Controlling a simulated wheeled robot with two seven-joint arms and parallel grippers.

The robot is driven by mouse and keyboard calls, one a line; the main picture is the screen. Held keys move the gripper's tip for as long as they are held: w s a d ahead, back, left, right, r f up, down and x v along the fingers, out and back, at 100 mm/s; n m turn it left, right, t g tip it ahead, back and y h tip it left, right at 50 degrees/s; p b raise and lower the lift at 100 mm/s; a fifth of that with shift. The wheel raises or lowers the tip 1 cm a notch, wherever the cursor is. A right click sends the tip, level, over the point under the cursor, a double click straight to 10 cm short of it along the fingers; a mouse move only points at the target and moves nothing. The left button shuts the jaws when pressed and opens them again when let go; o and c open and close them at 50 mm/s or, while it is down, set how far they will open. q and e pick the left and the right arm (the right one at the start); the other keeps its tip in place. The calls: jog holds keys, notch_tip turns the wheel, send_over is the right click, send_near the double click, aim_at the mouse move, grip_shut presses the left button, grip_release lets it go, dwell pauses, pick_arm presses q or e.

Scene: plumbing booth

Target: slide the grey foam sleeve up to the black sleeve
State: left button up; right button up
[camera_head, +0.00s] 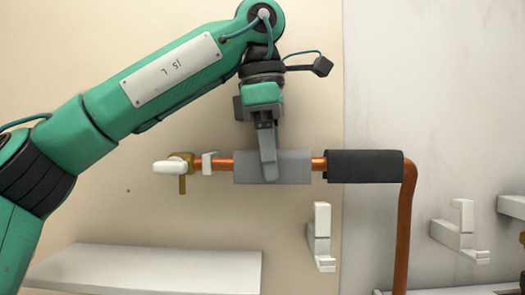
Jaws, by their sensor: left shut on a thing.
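The grey foam sleeve (296,167) sits around the horizontal copper pipe (319,165) in the middle of the head view. The black sleeve (365,166) is around the same pipe to its right, next to the bend. A short length of bare copper shows between the two sleeves, so they are apart. My left gripper (269,172) reaches down from above and is shut on the grey sleeve, near its middle. The finger in front hides part of the sleeve, and the other finger is hidden. My right gripper is not in view.
A brass valve with a white handle (169,167) and a white pipe clip (207,163) are left of the grey sleeve. The pipe bends down at right (405,220). White wall brackets (320,240) and (461,235) stand below. A white shelf (150,268) is at lower left.

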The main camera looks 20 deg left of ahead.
pick_arm(q)
jog(key=shift+w+d+r+g+p, duration=0.1)
jog(key=shift+w+d+g+p, duration=0.1)
jog(key=shift+d+p, duration=0.4)
jog(key=shift+w+d+g+p, duration=0.2)
jog(key=shift+d+p, duration=0.15)
jog(key=shift+d, duration=0.3)
jog(key=o, duration=1.1)
jog(key=shift+r, duration=0.5)
jog(key=r+p, duration=0.1)
jog(key=r, duration=0.3)
jog(key=a+r+p, duration=0.1)
jog(key=r+p, duration=0.1)
jog(key=r, duration=0.2)
jog(key=r+p, duration=0.1)
jog(key=r, duration=0.3)
jog(key=shift+s+a+r+p, duration=0.2)
jog(key=shift+s+r+p, duration=0.05)
jog(key=shift+r+p, duration=0.1)
